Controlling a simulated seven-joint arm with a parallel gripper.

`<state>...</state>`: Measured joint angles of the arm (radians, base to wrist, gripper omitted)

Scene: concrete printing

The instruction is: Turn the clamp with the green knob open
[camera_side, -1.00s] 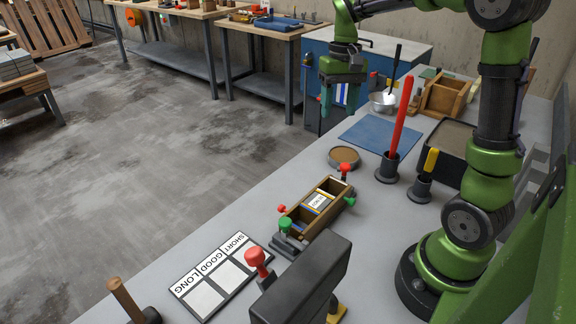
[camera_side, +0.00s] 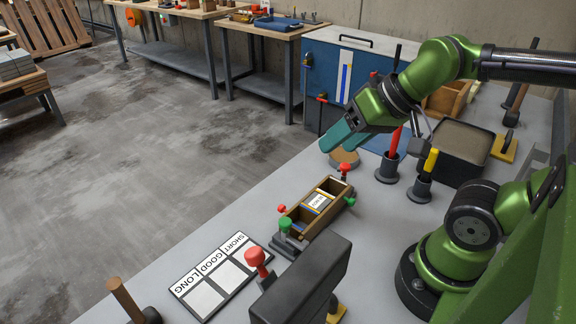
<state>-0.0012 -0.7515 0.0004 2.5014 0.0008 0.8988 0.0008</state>
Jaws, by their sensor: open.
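A wooden mould box (camera_side: 300,212) with a white label inside stands on the bench. A green knob (camera_side: 285,225) stands up at its near-left end, on a dark clamp base. Another green knob (camera_side: 350,201) sits at the box's right side. Red knobs show at its far end (camera_side: 345,168) and left side (camera_side: 281,208). I cannot tell the clamp's exact position. My gripper (camera_side: 334,142) has teal fingers, tilted down to the left, above and beyond the box's far end. It is open and apart from the knobs; the gap between its fingers is hard to see.
A larger red knob (camera_side: 255,258) stands in front of the box, beside a dark upright block (camera_side: 305,280). A card marked SHORT, GOOD, LONG (camera_side: 205,298) lies left. A red-handled tool (camera_side: 394,150) and a yellow-handled tool (camera_side: 431,160) stand in dark holders at right.

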